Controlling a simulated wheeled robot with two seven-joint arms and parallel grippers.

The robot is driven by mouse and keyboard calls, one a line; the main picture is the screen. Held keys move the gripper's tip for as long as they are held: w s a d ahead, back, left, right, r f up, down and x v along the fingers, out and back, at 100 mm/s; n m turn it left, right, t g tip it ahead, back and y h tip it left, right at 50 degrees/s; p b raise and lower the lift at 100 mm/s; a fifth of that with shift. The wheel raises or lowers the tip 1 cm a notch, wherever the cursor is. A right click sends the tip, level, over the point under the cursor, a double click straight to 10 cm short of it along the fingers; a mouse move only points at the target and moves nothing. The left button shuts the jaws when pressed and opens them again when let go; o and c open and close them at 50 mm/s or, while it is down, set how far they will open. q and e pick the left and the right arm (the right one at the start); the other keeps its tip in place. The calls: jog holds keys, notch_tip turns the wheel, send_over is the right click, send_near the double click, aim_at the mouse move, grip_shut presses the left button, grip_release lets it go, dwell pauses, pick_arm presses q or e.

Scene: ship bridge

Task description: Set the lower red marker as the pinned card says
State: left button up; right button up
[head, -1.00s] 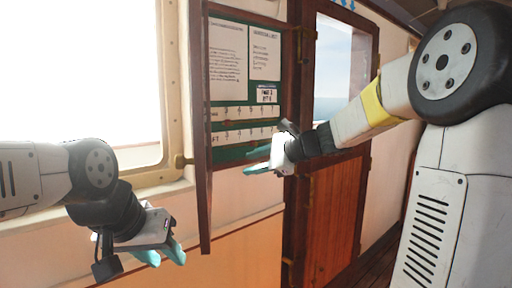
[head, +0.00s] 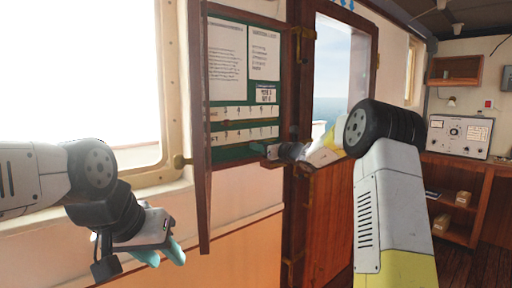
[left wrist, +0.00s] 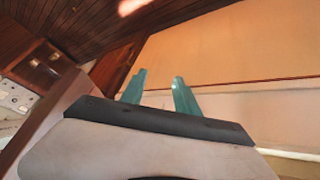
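A green notice board (head: 228,154) in a wooden frame hangs on the wall. A small white card (head: 266,93) is pinned on its right side, its print too small to read surely. Below are an upper white number strip (head: 240,113) and a lower one (head: 240,134). I cannot make out a red marker on either. My right gripper (head: 268,155) is at the board's lower right edge, small and dark; its fingers and any contact are unclear. My left gripper (head: 164,256) hangs low left of the board. Its teal fingers stand apart and empty in the left wrist view (left wrist: 158,92).
Two paper sheets (head: 227,60) fill the board's upper part. A wooden door (head: 338,210) with a window is to its right. A bright window (head: 85,75) is at left. Shelves and a grey instrument box (head: 459,137) stand at far right.

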jog(key=shift+w+a, duration=0.15)
jog(key=shift+w, duration=0.1)
grip_shut()
dwell(1.4)
